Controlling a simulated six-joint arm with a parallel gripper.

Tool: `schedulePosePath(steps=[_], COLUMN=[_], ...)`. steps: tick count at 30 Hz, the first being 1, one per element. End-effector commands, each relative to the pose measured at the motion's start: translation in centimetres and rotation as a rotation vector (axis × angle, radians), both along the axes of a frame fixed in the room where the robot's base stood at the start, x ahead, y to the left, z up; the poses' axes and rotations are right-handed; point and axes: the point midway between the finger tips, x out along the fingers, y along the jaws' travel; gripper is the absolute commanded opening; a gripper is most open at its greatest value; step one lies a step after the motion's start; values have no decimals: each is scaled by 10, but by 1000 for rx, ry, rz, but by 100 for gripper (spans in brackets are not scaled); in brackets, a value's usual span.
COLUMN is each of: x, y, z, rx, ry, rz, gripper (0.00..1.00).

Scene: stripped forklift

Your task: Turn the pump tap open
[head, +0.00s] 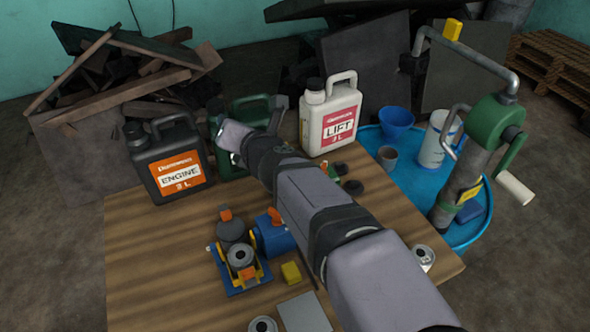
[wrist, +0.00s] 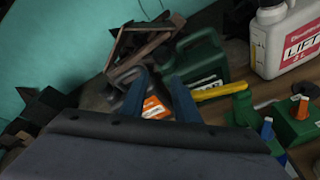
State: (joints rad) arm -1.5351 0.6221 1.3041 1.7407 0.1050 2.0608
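The hand pump (head: 497,125) stands upright at the right in the head view, with a green head, a grey body and a bent grey pipe. A small yellow piece (head: 453,29) sits on top of the pipe; it may be the tap, but I cannot be sure. The pump is not in the wrist view. My gripper (wrist: 157,80) shows two blue fingers spread apart with nothing held between them. It is over the back left of the table, far from the pump, pointing toward the jugs. In the head view my own arm hides the fingertips.
On the table (head: 150,270) stand a black ENGINE jug (head: 168,160), a green jug (wrist: 197,63) and a white LIFT jug (head: 330,115). A blue machine (head: 240,265) lies in front. A yellow bar (wrist: 218,91) shows beside green parts (wrist: 298,122). A blue tub (head: 405,178) surrounds the pump's base.

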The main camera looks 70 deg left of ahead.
Motion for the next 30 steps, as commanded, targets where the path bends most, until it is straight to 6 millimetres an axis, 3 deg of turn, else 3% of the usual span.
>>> schedulePosePath(steps=[1,3,10,15,19,30], x=[0,8,40,56,62,70], y=[-7,-18,-67,-97,-109,-109], z=[-22,-48,-106,-119,-121,-122], rx=[-45,-103,-230,-266,-273,-277], ry=[-39,-105,-359,-513,-580,-603], rz=[-53,-140,-381,-496,-541,-560], gripper=[28,28,28,28,28,28])
